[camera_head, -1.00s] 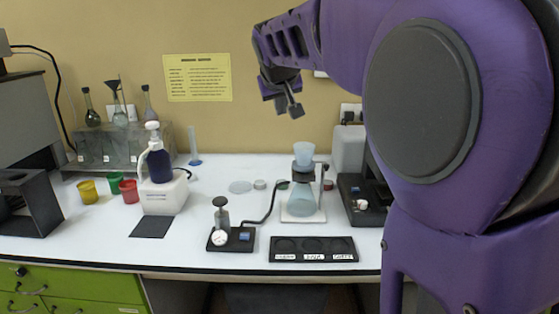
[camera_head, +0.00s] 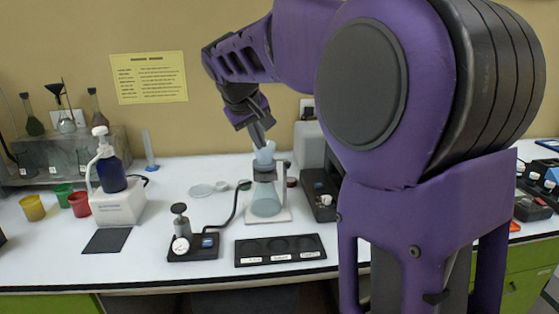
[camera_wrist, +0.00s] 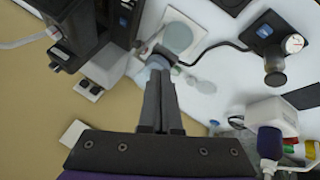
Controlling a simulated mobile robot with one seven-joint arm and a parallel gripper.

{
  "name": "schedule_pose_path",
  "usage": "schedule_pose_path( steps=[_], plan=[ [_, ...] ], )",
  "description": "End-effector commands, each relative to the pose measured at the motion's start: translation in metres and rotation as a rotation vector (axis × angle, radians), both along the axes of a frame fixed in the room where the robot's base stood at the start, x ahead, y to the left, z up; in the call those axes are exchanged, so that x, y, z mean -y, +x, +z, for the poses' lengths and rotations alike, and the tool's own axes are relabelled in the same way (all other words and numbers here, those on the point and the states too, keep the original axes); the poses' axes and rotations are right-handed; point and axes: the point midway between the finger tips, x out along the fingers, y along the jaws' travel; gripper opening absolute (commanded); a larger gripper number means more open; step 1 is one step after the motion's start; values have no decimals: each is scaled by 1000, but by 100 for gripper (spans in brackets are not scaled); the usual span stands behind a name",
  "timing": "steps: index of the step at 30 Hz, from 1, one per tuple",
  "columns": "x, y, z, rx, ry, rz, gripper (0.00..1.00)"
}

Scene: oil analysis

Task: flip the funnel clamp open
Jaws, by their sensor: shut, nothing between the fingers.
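The pale blue funnel (camera_head: 264,155) stands upright in the mouth of the glass flask (camera_head: 266,200), which sits on a white stand base. The dark clamp (camera_head: 266,168) is at the flask's neck. In the wrist view, the clamp (camera_wrist: 166,52) is seen from above, partly hidden by the funnel (camera_wrist: 157,63) and my fingers. The flask (camera_wrist: 177,38) shows beyond it. My gripper (camera_head: 263,143) is shut and empty, its fingertips pointing down at the funnel's rim. In the wrist view, my fingertips (camera_wrist: 160,74) overlap the funnel's near edge; I cannot tell whether they touch.
A black machine (camera_head: 318,192) stands close to the right of the flask. A black labelled tray (camera_head: 280,249) and a small gauge device (camera_head: 193,243) lie in front. A white base with a blue bottle (camera_head: 112,176) is at left. The wall is close behind.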

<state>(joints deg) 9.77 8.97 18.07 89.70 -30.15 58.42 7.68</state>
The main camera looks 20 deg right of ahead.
Motion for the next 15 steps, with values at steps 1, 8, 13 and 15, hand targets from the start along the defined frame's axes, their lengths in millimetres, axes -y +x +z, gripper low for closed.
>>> schedule_pose_path(
  steps=[1,8,13,15],
  plan=[
    [0,0,0,0,0,0,0],
    [7,9,-17,-1,0,0,0],
    [18,25,-47,-3,1,-2,0],
    [23,32,-60,-3,2,-2,0]
  ],
)
